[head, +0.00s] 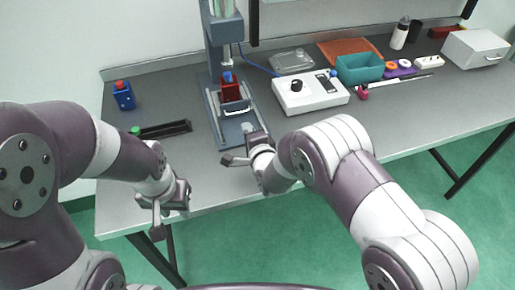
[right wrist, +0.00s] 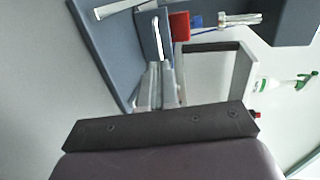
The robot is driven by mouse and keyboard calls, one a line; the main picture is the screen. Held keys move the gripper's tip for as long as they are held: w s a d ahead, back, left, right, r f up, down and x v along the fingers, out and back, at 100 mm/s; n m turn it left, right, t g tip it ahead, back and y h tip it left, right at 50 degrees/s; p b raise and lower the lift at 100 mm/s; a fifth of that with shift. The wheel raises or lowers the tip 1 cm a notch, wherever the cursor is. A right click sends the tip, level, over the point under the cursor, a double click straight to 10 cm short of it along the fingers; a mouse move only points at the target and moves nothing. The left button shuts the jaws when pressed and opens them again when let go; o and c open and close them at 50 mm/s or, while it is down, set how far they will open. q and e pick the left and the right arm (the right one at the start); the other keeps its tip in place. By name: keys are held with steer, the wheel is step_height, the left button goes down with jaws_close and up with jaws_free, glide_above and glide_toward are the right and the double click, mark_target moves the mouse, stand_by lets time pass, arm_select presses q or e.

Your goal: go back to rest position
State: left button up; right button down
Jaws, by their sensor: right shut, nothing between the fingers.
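My left gripper (head: 170,206) hangs over the front edge of the grey workbench (head: 190,165), at the left. Its fingers point down and look empty, but the gap between them is not clear. My right gripper (head: 232,160) is shut and empty, just in front of the blue-grey press stand (head: 228,128). In the right wrist view its fingers (right wrist: 160,85) show close together in front of the stand. A red block (head: 230,86) sits in the press, apart from my grippers. It also shows in the right wrist view (right wrist: 180,24).
A blue box with a red top (head: 123,96) and a black rail (head: 165,130) lie left of the press. A white control box (head: 310,94), a teal bin (head: 360,68) and a white drawer box (head: 475,49) stand to the right. The bench's front right is clear.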

steer(key=v, duration=0.6)
steer(key=shift+s+d+r, duration=0.1)
steer(key=shift+s+r, duration=0.05)
steer(key=shift+s, duration=0.1)
steer(key=shift+w+d, duration=0.15)
steer(key=shift+d, duration=0.1)
steer(key=d+n+g, duration=0.1)
steer(key=d, duration=0.1)
steer(key=d+n+g+h, duration=0.1)
steer(key=d+n+g, duration=0.1)
steer(key=s+d+n+g+h, duration=0.1)
steer(key=d+n, duration=0.1)
steer(key=shift+s+d+g, duration=0.1)
steer(key=shift+d+g, duration=0.15)
steer(key=shift+g, duration=0.05)
steer(key=s+d+n+g, duration=0.1)
steer(key=s+d, duration=0.1)
steer(key=s+d+n+g+h, duration=0.1)
steer(key=s+d+n, duration=0.1)
steer(key=shift+d+g+h, duration=0.3)
steer(key=s+d+n+g, duration=0.3)
steer(key=s+d, duration=0.1)
steer(key=s, duration=0.3)
steer(key=s+d+r+n+g+h, duration=0.1)
steer(key=s+d+n+g, duration=0.2)
steer(key=s, duration=0.4)
steer(key=shift+d, duration=0.35)
